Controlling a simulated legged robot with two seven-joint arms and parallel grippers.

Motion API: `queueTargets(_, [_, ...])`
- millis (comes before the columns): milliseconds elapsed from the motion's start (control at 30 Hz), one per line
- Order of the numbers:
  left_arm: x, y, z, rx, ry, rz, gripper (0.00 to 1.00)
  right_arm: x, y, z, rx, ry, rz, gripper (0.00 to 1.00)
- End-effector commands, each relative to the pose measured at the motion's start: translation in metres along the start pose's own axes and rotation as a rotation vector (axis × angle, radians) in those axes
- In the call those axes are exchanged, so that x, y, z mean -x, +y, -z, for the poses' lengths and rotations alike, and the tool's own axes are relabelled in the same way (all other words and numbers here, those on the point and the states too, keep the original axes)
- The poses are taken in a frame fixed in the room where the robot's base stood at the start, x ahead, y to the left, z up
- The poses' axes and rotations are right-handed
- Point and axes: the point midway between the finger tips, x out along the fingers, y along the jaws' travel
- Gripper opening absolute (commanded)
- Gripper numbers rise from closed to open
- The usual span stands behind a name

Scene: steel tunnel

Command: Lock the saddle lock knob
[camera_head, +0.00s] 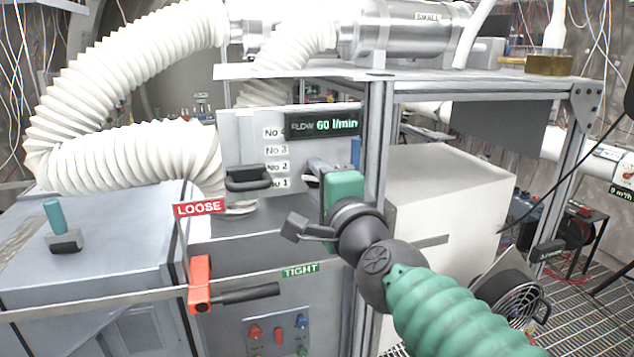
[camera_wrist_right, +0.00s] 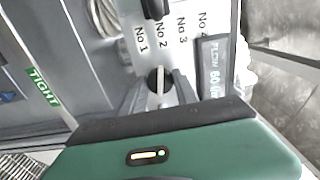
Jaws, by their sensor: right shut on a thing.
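The saddle lock knob (camera_wrist_right: 156,80) is a small round dark knob with a pale bar across its face, on the light panel below the labels No 1 and No 2 in the right wrist view. My right gripper (camera_wrist_right: 158,88) has its two grey fingers on either side of the knob and is shut on it. In the head view, my right gripper (camera_head: 314,167) reaches left to the panel from its green body, and the knob is mostly hidden there. My left gripper is not in view.
A black handle (camera_head: 248,178) sits on the panel left of my gripper. An orange lever (camera_head: 200,283) stands between the LOOSE sign (camera_head: 199,208) and the TIGHT sign (camera_head: 300,271). A frame post (camera_head: 377,150) stands close behind my right wrist. White hoses (camera_head: 120,160) fill the left.

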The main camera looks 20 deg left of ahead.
Motion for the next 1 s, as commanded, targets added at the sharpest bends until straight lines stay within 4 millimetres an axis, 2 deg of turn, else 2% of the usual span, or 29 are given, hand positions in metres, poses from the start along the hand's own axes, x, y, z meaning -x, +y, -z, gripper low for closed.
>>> queueTargets(33, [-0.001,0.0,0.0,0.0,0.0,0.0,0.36,-0.001,0.005,0.0,-0.003,-0.001,-0.009,0.0])
queueTargets(333, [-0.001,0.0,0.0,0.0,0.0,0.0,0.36,-0.001,0.006,0.0,-0.003,-0.001,-0.011,0.0])
queueTargets(367, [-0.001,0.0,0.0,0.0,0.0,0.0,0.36,-0.001,0.006,0.0,-0.003,-0.002,-0.011,0.38])
queueTargets(500, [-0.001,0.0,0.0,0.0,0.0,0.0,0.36,-0.001,0.005,0.0,-0.003,-0.001,-0.009,0.56])
queueTargets(833, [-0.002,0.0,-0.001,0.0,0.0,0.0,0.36,0.002,0.002,-0.001,-0.001,-0.001,-0.003,0.57])
queueTargets(933, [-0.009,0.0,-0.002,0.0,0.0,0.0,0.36,0.014,0.004,0.0,0.001,0.0,0.0,0.57])
queueTargets(1000, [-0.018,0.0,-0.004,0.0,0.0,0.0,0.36,0.028,0.005,0.0,0.001,0.001,0.001,0.57])
